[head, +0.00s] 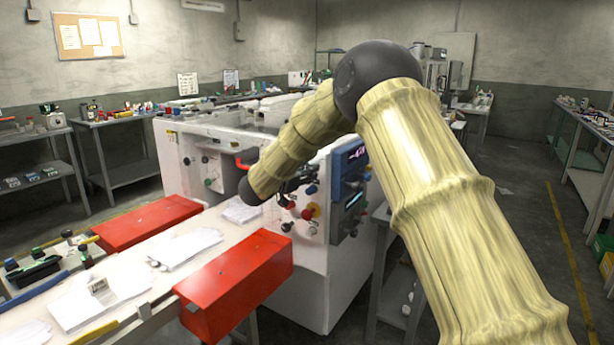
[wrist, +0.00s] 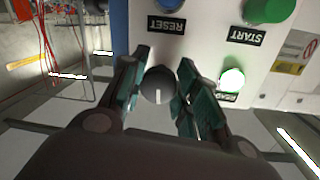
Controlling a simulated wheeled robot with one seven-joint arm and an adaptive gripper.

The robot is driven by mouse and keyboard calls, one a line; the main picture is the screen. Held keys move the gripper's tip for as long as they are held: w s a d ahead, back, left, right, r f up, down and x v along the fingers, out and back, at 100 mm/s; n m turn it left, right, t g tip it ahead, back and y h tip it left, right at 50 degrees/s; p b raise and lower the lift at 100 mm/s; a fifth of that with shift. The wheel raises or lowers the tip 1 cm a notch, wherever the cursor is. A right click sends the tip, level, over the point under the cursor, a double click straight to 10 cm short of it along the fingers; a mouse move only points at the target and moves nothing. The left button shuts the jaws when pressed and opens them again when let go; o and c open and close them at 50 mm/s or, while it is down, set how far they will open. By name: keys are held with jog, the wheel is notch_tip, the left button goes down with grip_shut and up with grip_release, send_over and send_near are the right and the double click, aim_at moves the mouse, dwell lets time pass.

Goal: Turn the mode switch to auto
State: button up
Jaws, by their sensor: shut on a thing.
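The mode switch is a round black knob (wrist: 158,85) with a white pointer line. In the wrist view the line points down the picture. My gripper (wrist: 160,84) is shut on the knob, with one teal-padded finger on each side of it. In the head view my gripper (head: 291,185) is at the machine's front panel, small and dark, and my arm hides much of that area. The knob cannot be made out there. Any label for the switch positions is not readable.
A blue button (wrist: 170,4) marked RESET and a green button (wrist: 268,9) marked START sit near the knob, with a lit white-green lamp (wrist: 232,79) beside my right finger. Two red boxes (head: 235,285) flank the machine's infeed table. A blue-framed display (head: 350,185) is right of the panel.

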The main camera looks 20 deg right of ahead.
jog(key=m+b, duration=0.2)
jog(key=m, duration=0.1)
jog(key=m+b, duration=0.1)
jog(key=m, duration=0.1)
jog(key=shift+f+y+b, duration=0.25)
jog(key=shift+y+b, duration=0.05)
jog(key=shift+r+m+t+y+b, duration=0.15)
jog(key=shift+m+t+y+b, duration=0.15)
jog(key=shift+m+b, duration=1.65)
jog(key=shift+a+m, duration=0.1)
jog(key=shift+m, duration=0.25)
jog(key=o, duration=1)
jog(key=shift+r, duration=0.15)
jog(key=v, duration=1.2)
